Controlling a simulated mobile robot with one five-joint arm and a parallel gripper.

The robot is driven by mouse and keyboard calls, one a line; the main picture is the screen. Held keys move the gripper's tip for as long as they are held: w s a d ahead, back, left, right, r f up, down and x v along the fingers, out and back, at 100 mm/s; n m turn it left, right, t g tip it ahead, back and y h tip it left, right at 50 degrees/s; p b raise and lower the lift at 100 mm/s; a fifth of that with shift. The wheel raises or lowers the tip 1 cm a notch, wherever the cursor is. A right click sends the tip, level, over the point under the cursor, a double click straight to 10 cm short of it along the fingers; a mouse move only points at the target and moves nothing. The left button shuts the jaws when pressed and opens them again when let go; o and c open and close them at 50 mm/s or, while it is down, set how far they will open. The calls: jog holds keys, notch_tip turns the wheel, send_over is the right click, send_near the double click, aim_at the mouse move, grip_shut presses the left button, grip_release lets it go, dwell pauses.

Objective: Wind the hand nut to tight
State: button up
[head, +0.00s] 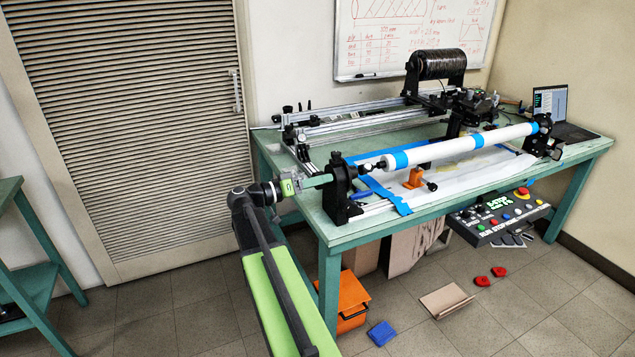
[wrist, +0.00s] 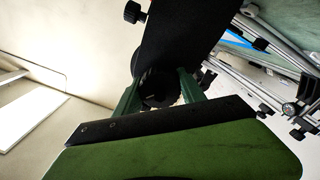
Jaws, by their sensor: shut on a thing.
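The hand nut (wrist: 158,88) is a dark round knob in the wrist view, at the near face of a black bracket (wrist: 185,35). My gripper (wrist: 160,82) has its two green fingers on either side of the nut and is shut on it. In the head view my gripper (head: 325,180) reaches from the left to the black bracket (head: 338,205) at the bench's left end. The nut is hidden there by the fingers and bracket. How tight it sits cannot be seen. A white tube (head: 450,148) with blue bands runs from this bracket to the right-hand support.
The green bench (head: 590,148) carries rails, a black spool (head: 436,65) and a laptop (head: 565,115). A control panel (head: 495,215) hangs off its front. An orange bin (head: 345,300), a blue item (head: 382,333) and red pieces lie on the floor. Floor is free at the front left.

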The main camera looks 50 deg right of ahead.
jog(key=shift+w+m, duration=0.1)
jog(key=shift+m, duration=0.3)
jog(key=o, duration=1.4)
jog(key=shift+f, duration=0.1)
jog(key=shift+c, duration=0.2)
jog(key=v, duration=1.7)
jog(key=shift+a, duration=0.2)
